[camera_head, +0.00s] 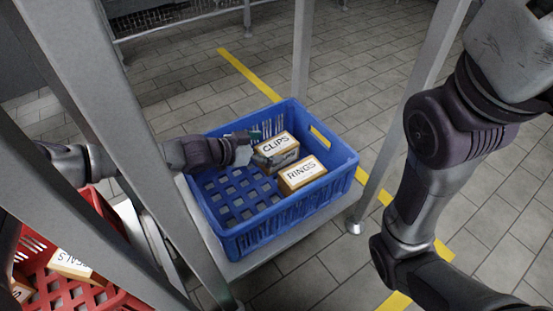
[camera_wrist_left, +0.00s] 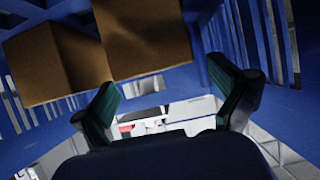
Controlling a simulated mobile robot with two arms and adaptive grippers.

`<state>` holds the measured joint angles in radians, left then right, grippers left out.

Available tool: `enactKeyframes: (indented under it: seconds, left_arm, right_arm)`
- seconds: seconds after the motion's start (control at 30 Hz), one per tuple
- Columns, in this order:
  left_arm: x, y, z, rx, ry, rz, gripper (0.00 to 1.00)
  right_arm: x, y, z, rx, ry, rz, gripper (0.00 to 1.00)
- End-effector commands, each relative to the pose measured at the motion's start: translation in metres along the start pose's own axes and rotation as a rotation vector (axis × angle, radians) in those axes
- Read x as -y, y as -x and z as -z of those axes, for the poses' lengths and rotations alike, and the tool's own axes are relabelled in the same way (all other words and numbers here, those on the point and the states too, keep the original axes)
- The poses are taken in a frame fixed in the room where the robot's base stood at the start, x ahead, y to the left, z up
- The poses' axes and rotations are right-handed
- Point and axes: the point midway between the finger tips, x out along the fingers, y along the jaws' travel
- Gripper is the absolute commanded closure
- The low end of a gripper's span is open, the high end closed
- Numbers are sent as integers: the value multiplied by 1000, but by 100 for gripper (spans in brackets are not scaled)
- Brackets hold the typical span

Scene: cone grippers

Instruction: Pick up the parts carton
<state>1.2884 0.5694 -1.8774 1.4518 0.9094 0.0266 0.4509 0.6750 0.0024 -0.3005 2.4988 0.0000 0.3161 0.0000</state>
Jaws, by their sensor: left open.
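A blue crate (camera_head: 240,238) holds two tan cartons, one labelled CLIPS (camera_head: 276,147) and one labelled RINGS (camera_head: 302,174). My left gripper (camera_head: 259,149) reaches in over the crate's left side, next to the left end of the CLIPS carton. In the left wrist view its two fingers (camera_wrist_left: 165,76) are spread apart with no carton between them. Two brown cartons, one at the left (camera_wrist_left: 58,65) and one at the top (camera_wrist_left: 143,38), show beyond the fingers there. I cannot tell whether a finger touches the CLIPS carton. My right gripper is out of view.
The blue crate stands on a grey shelf (camera_head: 282,246) between metal posts (camera_head: 302,50). A red crate (camera_head: 42,285) with cartons, one partly readable (camera_head: 72,266), is at the lower left. The left part of the blue crate's floor is bare.

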Motion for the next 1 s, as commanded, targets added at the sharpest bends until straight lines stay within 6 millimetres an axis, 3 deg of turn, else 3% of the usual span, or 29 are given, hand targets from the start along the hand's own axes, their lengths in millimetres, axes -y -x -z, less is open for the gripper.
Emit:
enactKeyframes:
  seconds: [0.1, 0.37, 0.83, 1.0]
  left_arm:
    - [0, -14, -2, -1, -2, 1, 2]
    - [1, -15, 1, -1, 0, 1, 2]
    - [0, -15, 0, -1, 0, 1, 76]
    - [0, -15, 2, -3, -1, 0, 77]
  right_arm:
    - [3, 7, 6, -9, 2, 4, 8]
    - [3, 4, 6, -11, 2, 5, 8]
    - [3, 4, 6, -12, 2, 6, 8]
    - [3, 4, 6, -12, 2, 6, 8]
